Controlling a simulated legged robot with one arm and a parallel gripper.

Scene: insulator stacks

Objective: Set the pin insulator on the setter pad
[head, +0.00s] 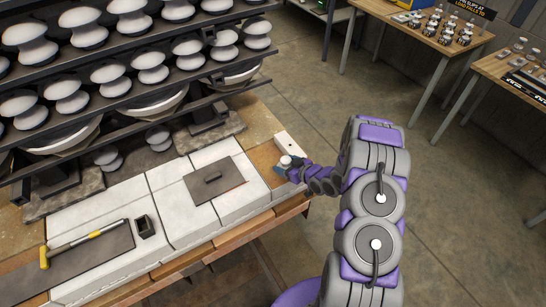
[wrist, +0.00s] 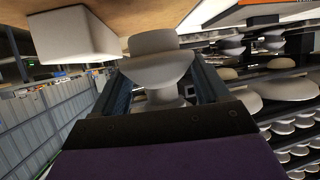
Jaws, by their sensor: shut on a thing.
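My gripper (head: 284,168) is at the right end of the workbench, shut on a white pin insulator (head: 286,160). In the wrist view the insulator (wrist: 155,68) sits between the two dark fingers (wrist: 163,95), its wide rounded head beyond them and its narrower neck between them. A tan wooden surface lies close to the head; I cannot tell whether they touch. A white block (head: 287,143) with a small dark hole stands just behind the gripper; a white block (wrist: 75,38) also shows in the wrist view. I cannot tell which thing is the setter pad.
A dark rack (head: 130,105) of many insulators rises behind. Wooden tables (head: 430,40) stand at the far right, with open floor between.

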